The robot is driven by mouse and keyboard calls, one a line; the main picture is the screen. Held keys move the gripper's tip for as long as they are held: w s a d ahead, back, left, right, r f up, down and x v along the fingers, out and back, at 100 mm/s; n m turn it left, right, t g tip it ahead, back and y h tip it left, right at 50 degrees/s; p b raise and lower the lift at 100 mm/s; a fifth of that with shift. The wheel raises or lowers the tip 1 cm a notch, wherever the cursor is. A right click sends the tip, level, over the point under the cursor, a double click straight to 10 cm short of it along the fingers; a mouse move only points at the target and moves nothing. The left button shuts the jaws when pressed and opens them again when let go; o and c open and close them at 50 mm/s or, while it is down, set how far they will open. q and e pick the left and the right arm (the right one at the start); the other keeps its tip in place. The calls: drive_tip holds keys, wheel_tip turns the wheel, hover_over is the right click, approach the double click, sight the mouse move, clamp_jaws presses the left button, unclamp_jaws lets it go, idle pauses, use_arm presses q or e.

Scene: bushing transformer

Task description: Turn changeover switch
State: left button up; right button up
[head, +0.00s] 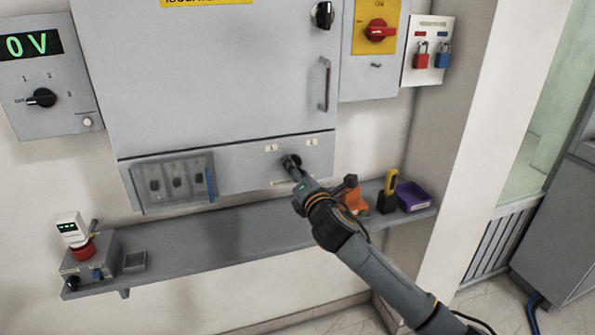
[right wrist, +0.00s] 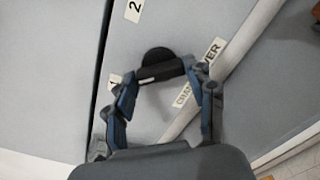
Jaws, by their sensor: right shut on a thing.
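The changeover switch is a round black knob (head: 291,160) on the lower panel of the grey cabinet, below the small labels 1 and 2. In the right wrist view, its black handle (right wrist: 160,71) lies between my fingers, with a white mark near its left end, on the side of the label 1. My right gripper (head: 297,172) reaches up to it from the lower right and is shut on the handle, one finger at each end. It also shows in the right wrist view (right wrist: 160,79). My left gripper is not in view.
A grey shelf (head: 215,240) runs below the cabinet, holding an orange holder, a purple bin (head: 412,196) and a control box (head: 90,265). A clear-covered switch box (head: 173,182) sits left of the knob. A voltage panel (head: 40,80) reads 0 V.

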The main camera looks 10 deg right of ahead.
drive_tip(key=shift+f+m+p, duration=0.1)
drive_tip(key=shift+m+p, duration=1.3)
drive_tip(key=shift+m, duration=7)
drive_tip(key=o, duration=1.2)
drive_tip(key=shift+c, duration=0.2)
drive_tip(key=s+d, duration=0.1)
drive_tip(key=s, duration=1.1)
